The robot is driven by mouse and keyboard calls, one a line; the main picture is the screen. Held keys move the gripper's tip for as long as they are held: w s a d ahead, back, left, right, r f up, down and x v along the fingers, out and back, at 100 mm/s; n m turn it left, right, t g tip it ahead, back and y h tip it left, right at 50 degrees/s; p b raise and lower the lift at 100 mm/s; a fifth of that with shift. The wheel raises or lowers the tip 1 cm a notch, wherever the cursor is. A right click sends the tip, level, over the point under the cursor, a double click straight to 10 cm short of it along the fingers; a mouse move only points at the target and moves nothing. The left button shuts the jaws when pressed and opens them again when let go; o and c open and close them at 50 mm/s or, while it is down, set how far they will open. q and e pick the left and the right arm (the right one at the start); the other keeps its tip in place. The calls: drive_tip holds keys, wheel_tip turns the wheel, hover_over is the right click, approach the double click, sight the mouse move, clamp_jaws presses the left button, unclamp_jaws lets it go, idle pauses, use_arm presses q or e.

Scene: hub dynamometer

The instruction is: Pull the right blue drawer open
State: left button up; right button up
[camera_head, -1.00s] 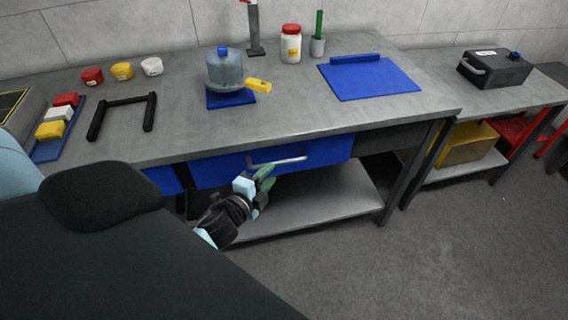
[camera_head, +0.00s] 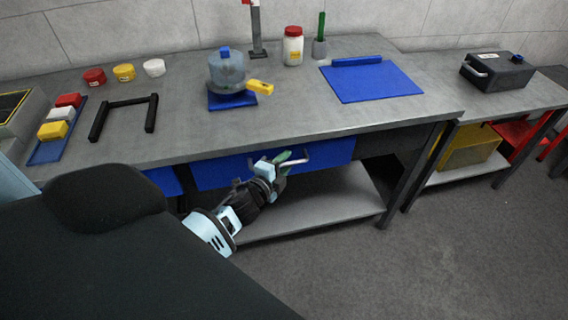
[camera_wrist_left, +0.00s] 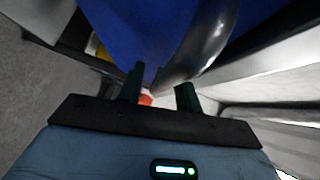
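The right blue drawer (camera_head: 215,172) is under the bench top and looks shut. Its curved silver handle (camera_head: 322,156) stands out from the front. In the left wrist view the blue drawer front (camera_wrist_left: 150,30) fills the top, and the handle (camera_wrist_left: 205,45) curves down toward the space between the fingertips. My left gripper (camera_head: 288,160) is at the handle in the head view. In the left wrist view its two dark green fingers (camera_wrist_left: 160,88) are apart, with the handle's lower end just beyond or between them; contact cannot be told. My right gripper is not in view.
A blue panel (camera_head: 165,181) lies left of the drawer. A lower shelf (camera_head: 325,200) runs beneath, and a bench leg (camera_head: 405,180) stands to the right. The floor in front is clear.

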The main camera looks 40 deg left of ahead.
use_arm(q)
drive_tip(key=shift+c, duration=0.4)
clamp_jaws()
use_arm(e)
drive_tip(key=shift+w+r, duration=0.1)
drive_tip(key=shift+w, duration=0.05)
